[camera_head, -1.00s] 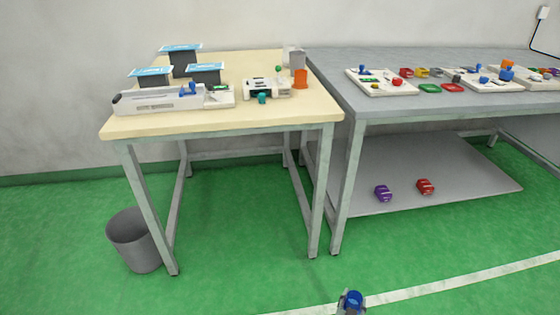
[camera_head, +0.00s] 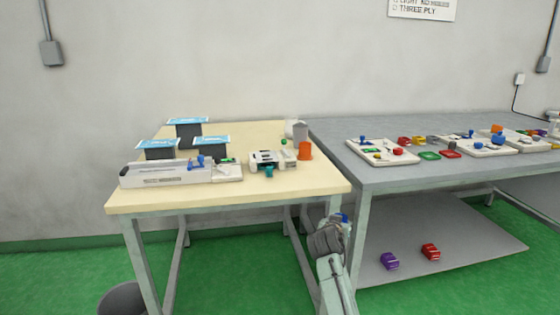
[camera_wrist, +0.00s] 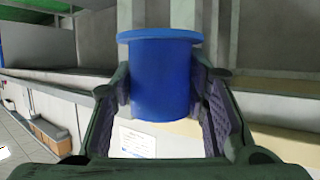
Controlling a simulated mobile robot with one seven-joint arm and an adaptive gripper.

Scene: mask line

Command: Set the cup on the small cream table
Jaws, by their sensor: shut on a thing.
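The cup is blue with a wider rim (camera_wrist: 160,80), upright between both fingers of my gripper (camera_wrist: 165,105) in the wrist view. My gripper is shut on it. In the head view my gripper (camera_head: 338,225) is in front of the right front corner of the small cream table (camera_head: 240,200), below the level of its top. Only a small blue bit of the cup (camera_head: 345,217) shows there; my arm hides the rest.
On the cream table stand dark boxes with blue cards (camera_head: 188,133), a long white device (camera_head: 165,174), a small white machine (camera_head: 272,159), an orange cup (camera_head: 305,151) and a grey cylinder (camera_head: 300,132). The table's front strip is bare. A grey table (camera_head: 400,180) with trays adjoins on the right.

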